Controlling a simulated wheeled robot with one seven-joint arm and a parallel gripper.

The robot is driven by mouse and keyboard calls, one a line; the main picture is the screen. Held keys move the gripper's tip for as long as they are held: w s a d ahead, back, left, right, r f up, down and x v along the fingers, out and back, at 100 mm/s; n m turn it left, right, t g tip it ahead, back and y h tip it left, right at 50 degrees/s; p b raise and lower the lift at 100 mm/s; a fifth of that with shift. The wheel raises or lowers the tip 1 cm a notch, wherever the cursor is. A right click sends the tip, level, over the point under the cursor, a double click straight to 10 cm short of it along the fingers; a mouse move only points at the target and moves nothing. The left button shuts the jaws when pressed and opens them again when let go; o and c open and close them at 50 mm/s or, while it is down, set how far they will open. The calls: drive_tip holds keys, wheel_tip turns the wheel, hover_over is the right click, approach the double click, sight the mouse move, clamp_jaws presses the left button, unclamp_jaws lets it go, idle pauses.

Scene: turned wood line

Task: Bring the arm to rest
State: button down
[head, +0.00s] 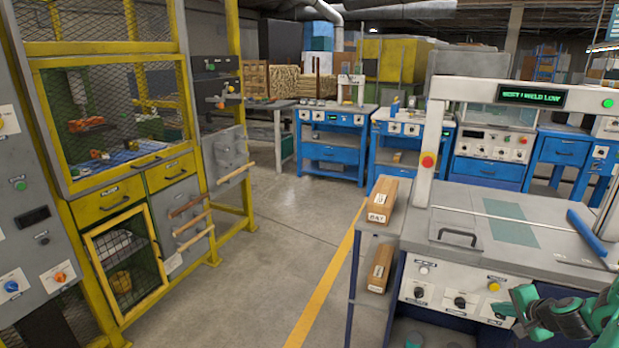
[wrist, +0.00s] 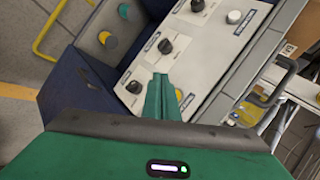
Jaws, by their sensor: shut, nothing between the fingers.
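My gripper (wrist: 160,80) is green and shows at the bottom middle of the wrist view. Its fingers are together with nothing between them, in front of a light control panel (wrist: 190,55) with dark knobs. In the head view my green arm (head: 570,318) shows at the lower right corner, in front of the workbench. The fingertips are hard to make out there.
The workbench (head: 585,248) stands close at the right, with a blue-handled tool and a display frame. Wooden blocks (head: 382,200) sit at its left side. A yellow caged machine (head: 120,190) stands at left. The floor (head: 270,225) between them is clear.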

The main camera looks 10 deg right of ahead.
drive_tip(key=s+a+r+n+g+y, duration=0.1)
drive_tip(key=s+a+r+n+g, duration=0.25)
drive_tip(key=a+r, duration=0.2)
drive_tip(key=s+a+r+n+g, duration=0.2)
drive_tip(key=a+r+n, duration=0.2)
drive_tip(key=a+r, duration=0.15)
drive_tip(key=s+a+r+n+g, duration=0.1)
drive_tip(key=s+a+r+g, duration=0.1)
drive_tip(key=s+a+r, duration=0.4)
drive_tip(key=s+a+r+n+g, duration=0.1)
drive_tip(key=s+a+r, duration=0.5)
drive_tip(key=s, duration=0.8)
drive_tip(key=shift+a+r+n+g, duration=0.2)
drive_tip(key=shift+r+n+g, duration=0.2)
drive_tip(key=shift+r, duration=0.2)
drive_tip(key=shift+w, duration=0.2)
drive_tip(key=shift+w+f, duration=0.25)
drive_tip(key=shift+w, duration=0.25)
